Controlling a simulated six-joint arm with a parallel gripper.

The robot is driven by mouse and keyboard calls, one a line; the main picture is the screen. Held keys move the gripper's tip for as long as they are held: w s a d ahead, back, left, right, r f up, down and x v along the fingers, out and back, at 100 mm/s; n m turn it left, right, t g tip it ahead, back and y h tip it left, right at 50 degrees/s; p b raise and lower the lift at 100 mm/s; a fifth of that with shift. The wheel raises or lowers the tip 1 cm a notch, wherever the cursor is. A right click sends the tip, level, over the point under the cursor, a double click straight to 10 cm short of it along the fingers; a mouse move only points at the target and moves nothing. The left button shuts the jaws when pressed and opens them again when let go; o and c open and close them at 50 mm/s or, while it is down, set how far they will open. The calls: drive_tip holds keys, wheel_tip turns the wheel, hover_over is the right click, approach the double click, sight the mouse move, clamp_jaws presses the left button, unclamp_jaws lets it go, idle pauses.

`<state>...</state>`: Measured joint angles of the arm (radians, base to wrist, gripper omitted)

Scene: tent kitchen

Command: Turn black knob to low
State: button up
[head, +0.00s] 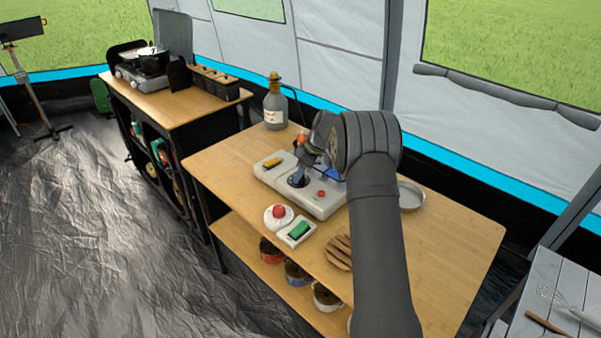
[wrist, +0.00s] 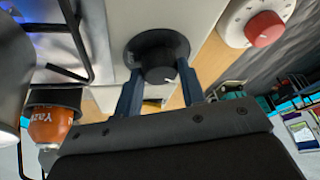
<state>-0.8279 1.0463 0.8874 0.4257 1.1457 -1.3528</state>
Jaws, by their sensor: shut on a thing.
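The black knob (wrist: 157,56) is on the light-grey appliance (head: 322,205), whose control panel faces the left of the table. In the wrist view the knob is round with a raised grip, and a small white mark shows toward its lower right edge. My gripper (wrist: 160,78) has its two blue-grey fingers on opposite sides of the knob and is shut on it. In the head view, my gripper (head: 299,174) reaches down to the knob, which it partly hides. Setting labels around the knob are not readable.
A white base with a red knob (head: 279,211) and a green switch (head: 299,229) stand in front of the appliance. A yellow switch (head: 271,163) and a red button (head: 321,193) flank the knob.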

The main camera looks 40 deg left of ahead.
idle(0.3)
drive_tip(key=o, duration=1)
drive_tip(key=shift+r, duration=0.1)
drive_tip(key=v, duration=1.7)
drive_tip(key=shift+r, duration=0.1)
drive_tip(key=x, duration=1.7)
drive_tip(key=shift+f, duration=0.2)
